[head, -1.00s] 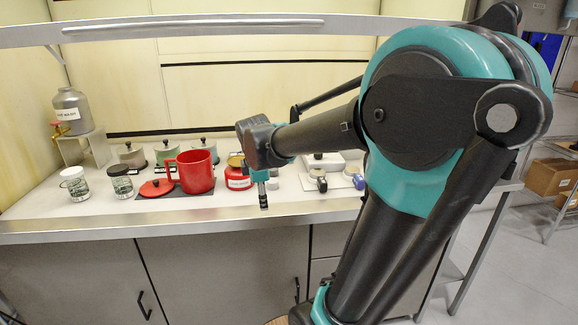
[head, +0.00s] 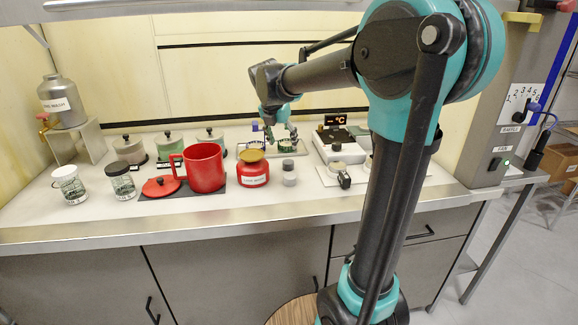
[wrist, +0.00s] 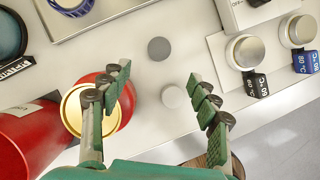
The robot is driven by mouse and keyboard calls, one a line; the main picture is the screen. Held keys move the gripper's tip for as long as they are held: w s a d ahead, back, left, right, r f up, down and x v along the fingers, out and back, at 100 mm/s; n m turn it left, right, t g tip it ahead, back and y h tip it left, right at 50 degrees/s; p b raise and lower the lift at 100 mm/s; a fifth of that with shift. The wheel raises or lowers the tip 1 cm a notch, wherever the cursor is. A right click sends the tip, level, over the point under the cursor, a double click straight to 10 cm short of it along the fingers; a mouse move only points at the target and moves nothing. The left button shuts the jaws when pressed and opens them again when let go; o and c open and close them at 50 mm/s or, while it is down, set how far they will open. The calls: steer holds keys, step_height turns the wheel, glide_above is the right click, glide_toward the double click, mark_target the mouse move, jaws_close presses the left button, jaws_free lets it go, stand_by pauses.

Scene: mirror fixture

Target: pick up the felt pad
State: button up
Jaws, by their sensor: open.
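A dark grey round disc, which looks like the felt pad (wrist: 159,48), lies flat on the pale worktop in the wrist view. A paler round disc (wrist: 174,97) lies nearer to me. In the head view the dark disc (head: 288,165) shows just behind the paler one (head: 289,179), right of the red jar. My gripper (wrist: 160,74) is open and empty above the worktop, its green-padded fingers spread. In the wrist view the dark disc appears just beyond the fingertips and the paler one between the fingers. In the head view my gripper (head: 280,138) is above and behind both.
A red jar with a gold lid (head: 253,170) stands close on the left, then a red mug (head: 204,167). A shallow tray (wrist: 105,18) lies behind. On the right are round metal-topped pieces (wrist: 243,52) on a white plate and a device with a °C display (head: 336,121).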

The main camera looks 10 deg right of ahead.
mark_target(288, 162)
steer(key=x, duration=1)
steer(key=shift+w+d+f, duration=0.1)
steer(key=shift+w+f, duration=0.15)
steer(key=shift+f, duration=0.1)
steer(key=shift+c, duration=0.4)
steer(key=c, duration=0.8)
